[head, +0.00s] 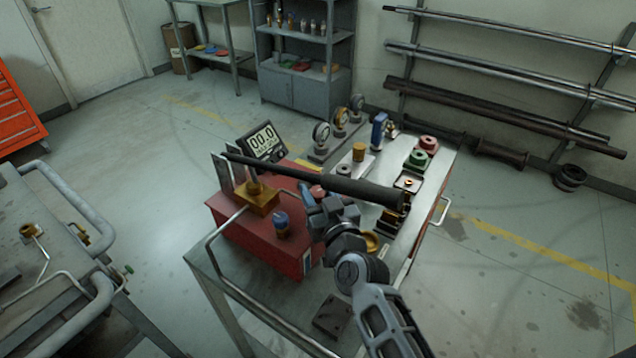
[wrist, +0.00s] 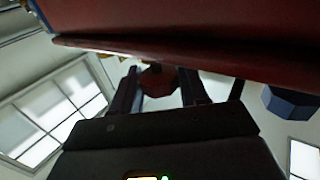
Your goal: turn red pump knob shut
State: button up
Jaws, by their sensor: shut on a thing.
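The red pump (head: 236,222) sits on the cart, with a long black lever across its top and a gauge reading 00.0 (head: 262,140) behind. A small red knob (head: 317,191) shows just beyond my gripper (head: 318,208) in the head view. In the wrist view the red knob (wrist: 158,80) sits between the two dark fingers of my gripper (wrist: 160,90), under the red pump body (wrist: 200,30). My gripper is shut on it. The fingers and wrist partly hide the knob, and its turn angle cannot be told.
A blue knob (head: 281,222) stands on the near side of the pump; it also shows in the wrist view (wrist: 290,103). The black lever (head: 310,180) passes over my gripper's area. Fittings and small gauges (head: 340,122) crowd the cart's far side.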

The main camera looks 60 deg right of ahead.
aim_at(319, 199)
jog(key=shift+m+g+h+p, duration=0.45)
jog(key=shift+m+g+h, duration=0.55)
jog(key=shift+h, duration=0.3)
jog(key=shift+m+g+h, duration=0.5)
jog(key=shift+g+h, duration=0.1)
jog(key=shift+g, duration=0.1)
jog(key=o, duration=1)
jog(key=shift+c, duration=0.2)
jog(key=shift+b+v, duration=0.9)
jog(key=shift+v, duration=3)
